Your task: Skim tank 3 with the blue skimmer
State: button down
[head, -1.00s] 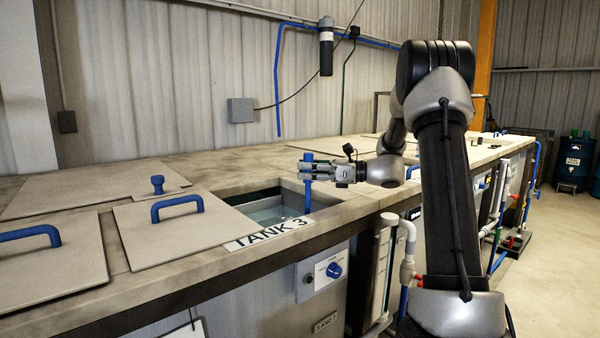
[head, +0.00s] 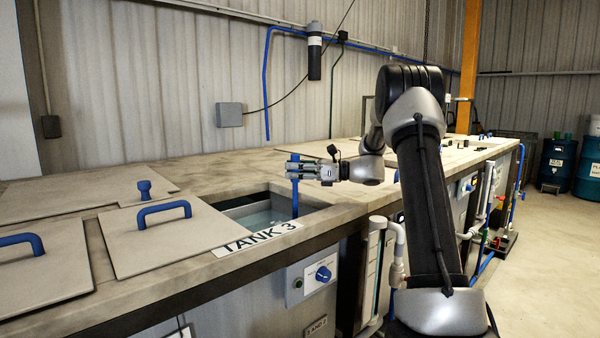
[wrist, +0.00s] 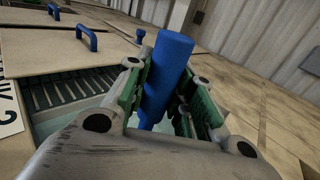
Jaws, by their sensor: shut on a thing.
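My gripper (head: 294,169) is shut on the blue skimmer (head: 295,196), holding its upright handle over the right part of the open tank. In the wrist view the blue handle (wrist: 165,75) stands between the green-padded fingers of my gripper (wrist: 160,88), slightly tilted. The skimmer's lower end is hidden in the tank. Tank 3 (head: 262,216) is open, with pale liquid inside, and its label (head: 257,238) lies on the front rim. In the wrist view a ribbed grey wall (wrist: 75,92) of the tank shows beside the liquid.
A lid with a blue handle (head: 166,236) lies left of the opening, and another lid (head: 35,268) lies further left. A small blue knob (head: 144,190) stands behind. A control box with a blue dial (head: 323,274) is on the front panel.

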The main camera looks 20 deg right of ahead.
jog(key=shift+w+a, duration=1.2)
jog(key=shift+w, duration=2.55)
jog(key=shift+s+a, duration=1.35)
jog(key=shift+a, duration=2.95)
jog(key=shift+s+a, duration=1.35)
jog(key=shift+a, duration=2.9)
jog(key=shift+s+d, duration=2.25)
jog(key=shift+s, duration=0.25)
jog(key=shift+w+d, duration=1.85)
jog(key=shift+d, duration=3.95)
jog(key=s+a, duration=1.1)
jog(key=a, duration=0.1)
jog(key=shift+a, duration=0.2)
jog(key=shift+w+r, duration=0.1)
